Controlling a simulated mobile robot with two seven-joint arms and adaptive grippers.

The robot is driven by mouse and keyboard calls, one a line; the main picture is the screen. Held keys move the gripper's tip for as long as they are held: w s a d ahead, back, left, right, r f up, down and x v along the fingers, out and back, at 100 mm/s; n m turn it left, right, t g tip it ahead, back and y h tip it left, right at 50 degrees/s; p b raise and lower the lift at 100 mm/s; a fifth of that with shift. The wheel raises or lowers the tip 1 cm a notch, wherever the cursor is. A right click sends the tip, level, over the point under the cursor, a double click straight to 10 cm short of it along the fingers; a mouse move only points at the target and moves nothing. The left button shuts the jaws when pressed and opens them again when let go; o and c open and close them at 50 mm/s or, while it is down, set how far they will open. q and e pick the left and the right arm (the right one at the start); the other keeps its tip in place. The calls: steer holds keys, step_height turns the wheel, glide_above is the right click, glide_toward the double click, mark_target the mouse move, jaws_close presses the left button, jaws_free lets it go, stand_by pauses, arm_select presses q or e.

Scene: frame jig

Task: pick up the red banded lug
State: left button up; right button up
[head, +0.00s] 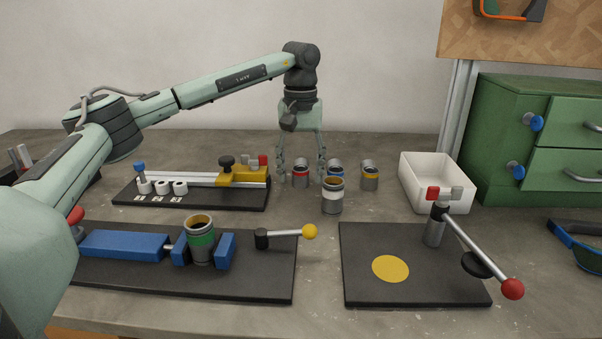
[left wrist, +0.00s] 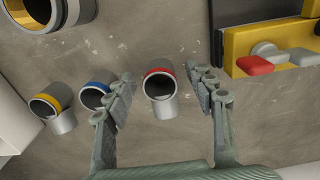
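In the left wrist view the red banded lug (left wrist: 160,90) lies between the fingers, with a gap on each side. My left gripper (head: 301,172) points down and is open around it; its fingers also show in the left wrist view (left wrist: 166,100). The blue banded lug (left wrist: 96,95) is close beside one finger. My right gripper is not in view.
A white bin (head: 428,197) is to the right. A black fixture with a yellow block (head: 243,176) is to the left.

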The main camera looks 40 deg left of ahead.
arm_select(q)
jaws_close()
